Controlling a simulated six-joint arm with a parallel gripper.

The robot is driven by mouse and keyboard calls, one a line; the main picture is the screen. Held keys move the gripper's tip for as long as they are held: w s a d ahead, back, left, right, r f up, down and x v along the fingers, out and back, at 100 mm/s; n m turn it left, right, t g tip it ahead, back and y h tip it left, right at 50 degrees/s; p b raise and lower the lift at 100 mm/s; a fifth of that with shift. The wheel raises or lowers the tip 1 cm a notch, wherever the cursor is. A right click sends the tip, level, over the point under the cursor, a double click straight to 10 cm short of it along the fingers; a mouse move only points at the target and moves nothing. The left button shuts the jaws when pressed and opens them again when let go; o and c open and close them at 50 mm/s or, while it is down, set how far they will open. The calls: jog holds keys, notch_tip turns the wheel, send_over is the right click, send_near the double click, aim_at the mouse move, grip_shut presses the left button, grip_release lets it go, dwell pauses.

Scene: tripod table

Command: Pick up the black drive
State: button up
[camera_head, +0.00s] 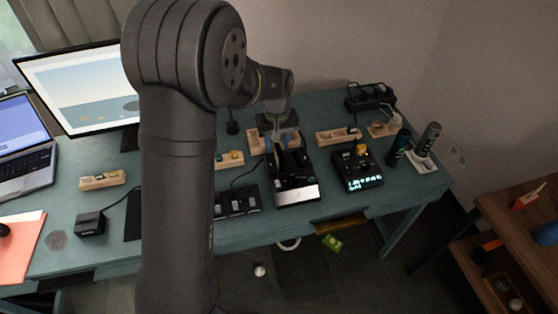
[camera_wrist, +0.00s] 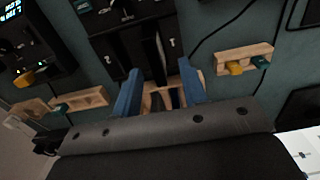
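My gripper (camera_head: 274,138) is over the back middle of the teal table, behind a black dock (camera_head: 297,191) with a bright front panel. In the wrist view my gripper (camera_wrist: 160,69) shows two blue fingers spread apart, with nothing clearly held. Dark upright slabs (camera_head: 285,160) stand in the dock. One of them may be the black drive; I cannot tell which. In the wrist view the dark slab shapes (camera_wrist: 154,57) lie just beyond and between the fingertips. A wooden holder (camera_wrist: 148,101) with dark contents shows between the fingers, partly hidden by the gripper body.
A device with a lit display (camera_head: 357,169) stands right of the dock. A black box with several switches or keys (camera_head: 237,202) is left of it. Wooden holders (camera_head: 338,136) line the back. Dark bottles (camera_head: 398,148) stand at the right; a monitor (camera_head: 80,88) and laptop (camera_head: 24,155) at the left.

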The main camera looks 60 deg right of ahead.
aim_at(279, 150)
jog(key=f, duration=0.5)
jog(key=shift+s+d+f, duration=0.2)
jog(key=shift+f, duration=0.1)
grip_shut()
